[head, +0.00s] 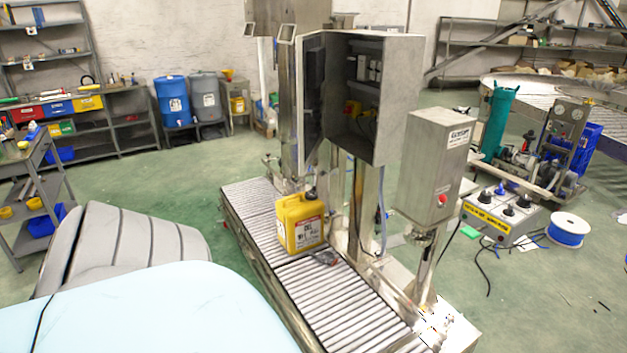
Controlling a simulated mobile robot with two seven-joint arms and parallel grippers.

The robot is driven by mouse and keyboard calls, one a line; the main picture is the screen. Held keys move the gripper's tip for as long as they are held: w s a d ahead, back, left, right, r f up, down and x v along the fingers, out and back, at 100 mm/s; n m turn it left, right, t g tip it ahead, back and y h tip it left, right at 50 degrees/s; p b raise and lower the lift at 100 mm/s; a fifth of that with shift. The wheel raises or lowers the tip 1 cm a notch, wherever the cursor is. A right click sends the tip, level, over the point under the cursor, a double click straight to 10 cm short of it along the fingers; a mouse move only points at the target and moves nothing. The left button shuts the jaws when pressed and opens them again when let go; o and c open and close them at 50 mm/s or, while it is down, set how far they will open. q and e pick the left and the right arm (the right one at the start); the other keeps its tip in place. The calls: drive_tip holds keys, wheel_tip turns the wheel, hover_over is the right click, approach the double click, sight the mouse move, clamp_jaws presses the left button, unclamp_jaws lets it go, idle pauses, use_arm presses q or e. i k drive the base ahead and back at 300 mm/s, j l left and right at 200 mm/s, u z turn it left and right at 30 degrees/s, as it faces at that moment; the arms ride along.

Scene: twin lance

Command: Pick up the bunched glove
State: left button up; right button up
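A small crumpled grey and dark thing with a reddish part (322,258) lies on the roller conveyor (345,305), just in front of a yellow jerrycan (301,222). It looks like the bunched glove, but it is too small to be sure. It lies low on the rollers, close to the foot of the jerrycan. Neither my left gripper nor my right gripper is in view.
A steel column with an open cabinet (397,95) and a grey control box (436,165) stand along the conveyor's right side. A grey ribbed bulky shape (140,245) is to the left. The front rollers are bare. Green floor is free beyond.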

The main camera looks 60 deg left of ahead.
sight(327, 257)
drive_tip(key=u, duration=1.95)
drive_tip(key=i+j+z, duration=0.1)
drive_tip(key=i+j, duration=0.25)
drive_tip(key=i+j+z, duration=0.1)
drive_tip(key=i+j, duration=0.5)
drive_tip(key=j, duration=0.2)
drive_tip(key=i+j+z, duration=0.15)
drive_tip(key=i+j, duration=0.15)
drive_tip(key=i+j+z, duration=0.1)
drive_tip(key=i+j, duration=0.2)
drive_tip(key=j, duration=0.25)
drive_tip(key=i+j+z, duration=0.1)
drive_tip(key=i+j, duration=0.15)
drive_tip(key=j, duration=0.25)
drive_tip(key=i+j, duration=0.25)
drive_tip(key=j, duration=0.2)
drive_tip(key=i+j+z, duration=0.15)
drive_tip(key=j, duration=0.35)
drive_tip(key=i+j, duration=0.2)
drive_tip(key=i, duration=0.15)
drive_tip(key=i+j+z, duration=0.1)
drive_tip(key=i, duration=0.25)
drive_tip(key=j, duration=0.1)
